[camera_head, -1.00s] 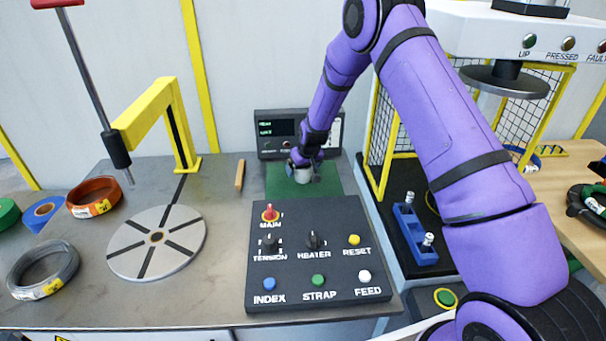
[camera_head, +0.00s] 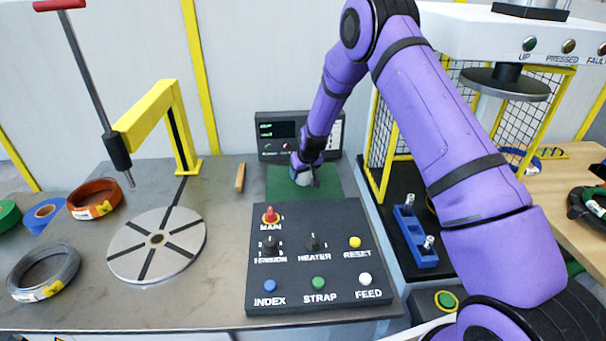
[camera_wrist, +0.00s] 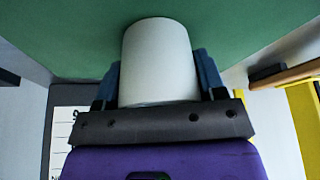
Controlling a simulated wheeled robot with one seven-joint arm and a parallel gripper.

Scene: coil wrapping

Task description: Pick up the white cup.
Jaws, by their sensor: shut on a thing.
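The white cup (camera_wrist: 158,62) is between the two blue fingers of my gripper (camera_wrist: 160,80) in the wrist view, with a finger against each side. In the head view, my gripper (camera_head: 304,172) is over the green mat (camera_head: 335,183) at the back of the table, and the cup (camera_head: 304,179) shows only as a small pale patch below the fingers. My gripper is shut on the cup. I cannot tell how far the cup is from the mat.
A control panel (camera_head: 290,220) with knobs and buttons lies in front of the mat. A dark display box (camera_head: 280,135) stands behind it. A round turntable (camera_head: 130,246) and several coils are at left. A yellow-framed press cage (camera_head: 385,185) stands at right.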

